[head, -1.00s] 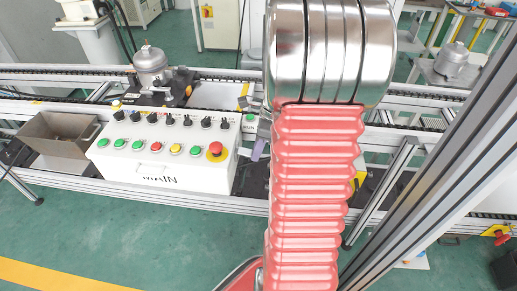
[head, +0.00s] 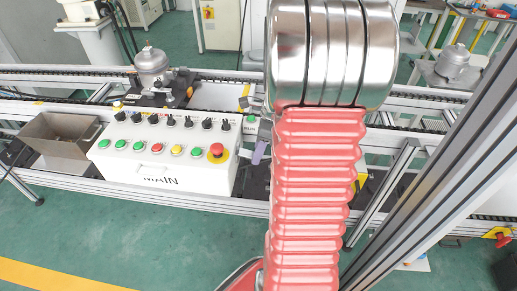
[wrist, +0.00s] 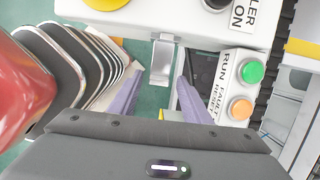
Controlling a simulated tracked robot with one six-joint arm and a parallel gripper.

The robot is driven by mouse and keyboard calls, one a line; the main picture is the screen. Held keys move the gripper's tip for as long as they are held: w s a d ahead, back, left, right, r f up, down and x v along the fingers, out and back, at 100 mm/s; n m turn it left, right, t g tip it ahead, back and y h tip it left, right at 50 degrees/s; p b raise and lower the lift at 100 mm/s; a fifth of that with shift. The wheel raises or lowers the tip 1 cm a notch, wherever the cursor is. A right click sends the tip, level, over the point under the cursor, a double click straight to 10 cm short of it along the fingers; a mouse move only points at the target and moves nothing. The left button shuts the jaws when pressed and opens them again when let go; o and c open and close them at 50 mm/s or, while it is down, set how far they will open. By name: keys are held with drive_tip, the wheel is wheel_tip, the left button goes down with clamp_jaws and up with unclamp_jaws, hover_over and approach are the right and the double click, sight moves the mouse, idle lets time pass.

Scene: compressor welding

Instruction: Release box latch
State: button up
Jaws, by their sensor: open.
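A white control box (head: 160,173) labelled MAIN, with coloured buttons and black knobs, stands left of my arm in the head view. In the wrist view its white edge (wrist: 150,22) runs across the top. A silver metal latch (wrist: 162,62) hangs from that edge. My gripper (wrist: 160,82) is open, with its two purple-grey fingers apart, one on each side of the latch's lower end. I see no clear contact between fingers and latch. In the head view, my arm hides most of the gripper; a purple finger (head: 260,152) shows beside the box's right side.
A green button and an orange button sit on a small panel (wrist: 240,85) right of the fingers. A grey open bin (head: 62,138) stands left of the box. Conveyor rails (head: 60,72) run behind, carrying a metal compressor (head: 152,68). A slanted metal post (head: 440,160) stands at right.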

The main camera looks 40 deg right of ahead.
drive_tip(key=v, duration=1.3)
drive_tip(key=shift+r, duration=0.25)
drive_tip(key=s+a+r+n+t+h, duration=0.1)
drive_tip(key=s+a+n, duration=0.2)
drive_tip(key=a+n, duration=1.1)
drive_tip(key=s+a+r+n+t, duration=0.2)
drive_tip(key=s+a+n, duration=0.1)
drive_tip(key=a+n, duration=1.1)
drive_tip(key=a, duration=0.2)
drive_tip(key=shift+s+a+r+h, duration=0.15)
drive_tip(key=shift+a+r+h, duration=0.2)
drive_tip(key=shift+a+h, duration=0.05)
